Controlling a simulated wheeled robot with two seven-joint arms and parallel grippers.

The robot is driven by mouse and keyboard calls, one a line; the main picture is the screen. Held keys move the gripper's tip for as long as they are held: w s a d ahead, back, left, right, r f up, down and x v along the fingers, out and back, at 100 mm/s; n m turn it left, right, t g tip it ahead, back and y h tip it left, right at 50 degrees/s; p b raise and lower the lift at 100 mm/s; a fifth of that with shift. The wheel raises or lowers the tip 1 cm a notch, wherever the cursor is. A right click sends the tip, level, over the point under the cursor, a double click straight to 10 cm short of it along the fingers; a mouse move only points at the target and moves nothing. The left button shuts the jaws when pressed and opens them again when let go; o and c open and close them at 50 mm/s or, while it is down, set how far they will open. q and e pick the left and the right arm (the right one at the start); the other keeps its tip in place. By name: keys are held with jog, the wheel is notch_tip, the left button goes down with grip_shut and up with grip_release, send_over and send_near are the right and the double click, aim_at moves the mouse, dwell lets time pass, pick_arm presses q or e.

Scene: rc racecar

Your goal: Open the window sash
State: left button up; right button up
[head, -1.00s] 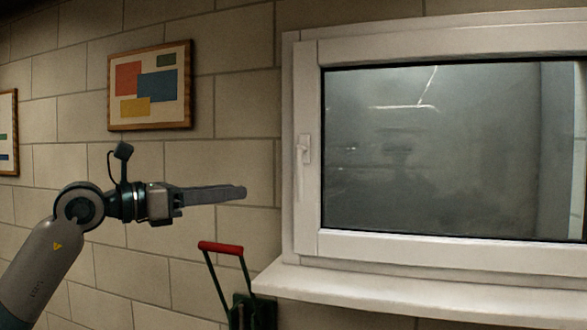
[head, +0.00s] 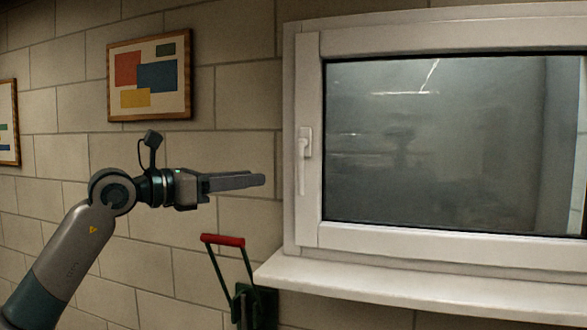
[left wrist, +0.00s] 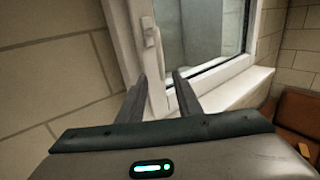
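The white window sash (head: 450,243) sits flush in its white frame and looks shut. Its white handle (head: 305,143) is on the left stile, with its grip pointing down; it also shows in the left wrist view (left wrist: 151,33). My left gripper (head: 263,180) is left of the window, a little below and short of the handle, and touches nothing. In the left wrist view its two fingers (left wrist: 160,76) are apart with nothing between them, below the handle. My right gripper is in neither view.
A white sill (head: 420,293) juts out below the window. A red-handled green tool (head: 223,240) stands against the brick wall below my left gripper. Framed pictures (head: 150,77) hang on the wall at left. A brown object (left wrist: 297,118) is at right in the wrist view.

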pick_arm(q)
jog(key=p+x, duration=0.5)
jog(key=x, duration=0.7)
jog(key=shift+w+d+p, duration=0.2)
jog(key=shift+w+p, duration=0.05)
jog(key=shift+p, duration=0.05)
grip_shut()
